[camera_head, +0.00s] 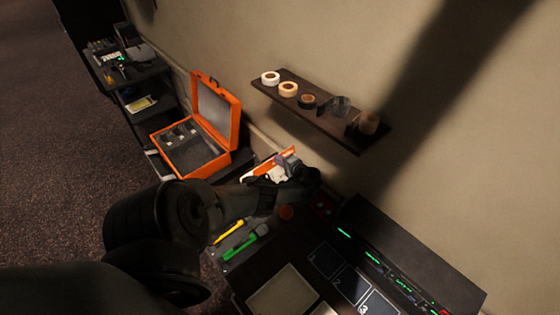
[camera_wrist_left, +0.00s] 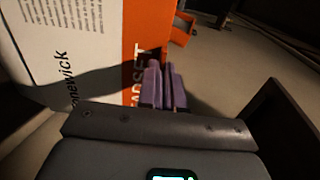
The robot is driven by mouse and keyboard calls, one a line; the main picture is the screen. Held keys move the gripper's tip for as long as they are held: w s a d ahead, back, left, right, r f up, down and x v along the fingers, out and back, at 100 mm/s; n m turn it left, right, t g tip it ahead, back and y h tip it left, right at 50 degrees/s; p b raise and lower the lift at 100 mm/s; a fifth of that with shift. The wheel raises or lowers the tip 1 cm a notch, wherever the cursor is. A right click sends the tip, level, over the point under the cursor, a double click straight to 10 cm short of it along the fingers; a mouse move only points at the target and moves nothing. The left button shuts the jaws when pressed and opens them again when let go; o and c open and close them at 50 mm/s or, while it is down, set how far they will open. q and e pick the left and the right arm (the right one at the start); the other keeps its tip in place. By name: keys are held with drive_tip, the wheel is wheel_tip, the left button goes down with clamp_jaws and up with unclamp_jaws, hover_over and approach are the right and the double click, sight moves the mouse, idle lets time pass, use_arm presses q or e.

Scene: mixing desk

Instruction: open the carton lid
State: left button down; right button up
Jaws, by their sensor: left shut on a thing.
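The carton (camera_head: 259,168), white and orange, stands by the wall behind my left arm in the head view, which hides part of it. In the left wrist view the carton (camera_wrist_left: 55,60) fills the upper left, with dark print on its white face and white lettering on its orange side. My left gripper (camera_head: 290,160) is at the carton's right end in the head view. Its purple fingers (camera_wrist_left: 163,85) are close together against the orange side in the left wrist view, shut on the carton. The exact part between them is hidden, and I cannot make out the lid's edge.
An open orange case (camera_head: 190,155) stands left of the carton. A wall shelf (camera_head: 325,128) with several tape rolls is above right. A green-handled tool (camera_head: 240,247) and a yellow one (camera_head: 228,232) lie below my arm. A dark console (camera_head: 400,255) fills the lower right.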

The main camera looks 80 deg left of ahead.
idle(0.7)
use_arm(q)
drive_tip(key=c, duration=1.3)
unclamp_jaws()
drive_tip(key=shift+p+v, duration=1.5)
drive_tip(key=shift+v, duration=3.95)
drive_tip(key=shift+r, duration=0.1)
